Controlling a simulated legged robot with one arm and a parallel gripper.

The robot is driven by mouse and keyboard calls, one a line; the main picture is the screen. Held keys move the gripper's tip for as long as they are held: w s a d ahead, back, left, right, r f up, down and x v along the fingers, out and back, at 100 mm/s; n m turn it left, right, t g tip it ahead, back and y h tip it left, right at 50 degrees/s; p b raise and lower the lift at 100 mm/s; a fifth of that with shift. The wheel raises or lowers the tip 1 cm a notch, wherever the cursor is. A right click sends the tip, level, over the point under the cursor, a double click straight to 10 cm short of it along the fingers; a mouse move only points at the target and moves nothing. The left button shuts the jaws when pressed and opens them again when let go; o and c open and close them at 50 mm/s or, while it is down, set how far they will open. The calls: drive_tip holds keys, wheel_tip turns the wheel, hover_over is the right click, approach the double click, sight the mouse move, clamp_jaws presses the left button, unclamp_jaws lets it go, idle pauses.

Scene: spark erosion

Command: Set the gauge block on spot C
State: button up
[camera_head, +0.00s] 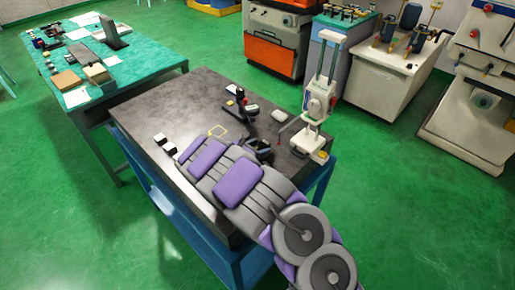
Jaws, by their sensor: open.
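My arm, grey with purple pads, reaches from the lower right over the dark table (190,110). My gripper (261,149) appears to be the small dark piece just beyond the arm's pads; it is open, with no object visible in it. Two small pale blocks, one (159,138) and another (169,147), lie near the table's left edge. I cannot tell which piece is the gauge block. My arm hides the table's near part.
A white stand with two posts (318,110) rises at the table's right. A black stand with a red part (242,100) and small pale pieces are near the middle. A green-topped table (150,65) with clutter stands at left. Machines line the back; green floor lies between.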

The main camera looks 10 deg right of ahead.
drive_tip(key=p+v, duration=0.2)
drive_tip(key=v, duration=1)
drive_tip(key=shift+f, duration=0.1)
drive_tip(key=s+d+r+m+g+h, duration=0.1)
drive_tip(key=s+d+r+m+g, duration=0.2)
drive_tip(key=s+d+r+m, duration=0.4)
drive_tip(key=s+d+r+m+g, duration=0.3)
drive_tip(key=d+r, duration=0.2)
drive_tip(key=d, duration=0.3)
drive_tip(key=s+d+r+m+g+y, duration=0.2)
drive_tip(key=s+d+m, duration=0.1)
drive_tip(key=s, duration=0.3)
drive_tip(key=s+d+r+m+g+y, duration=0.1)
drive_tip(key=s+d+r+m, duration=0.1)
drive_tip(key=s+m, duration=0.35)
drive_tip(key=s+a+m+y, duration=0.3)
drive_tip(key=s+a+y, duration=0.1)
drive_tip(key=s, duration=0.7)
drive_tip(key=s+a+m+y, duration=0.3)
drive_tip(key=s+a, duration=0.3)
drive_tip(key=s, duration=0.6)
drive_tip(key=shift+r+m+g+y, duration=0.35)
drive_tip(key=shift+r+y, duration=0.1)
drive_tip(key=shift+y, duration=0.45)
drive_tip(key=shift+s+f, duration=0.1)
drive_tip(key=shift+f, duration=0.05)
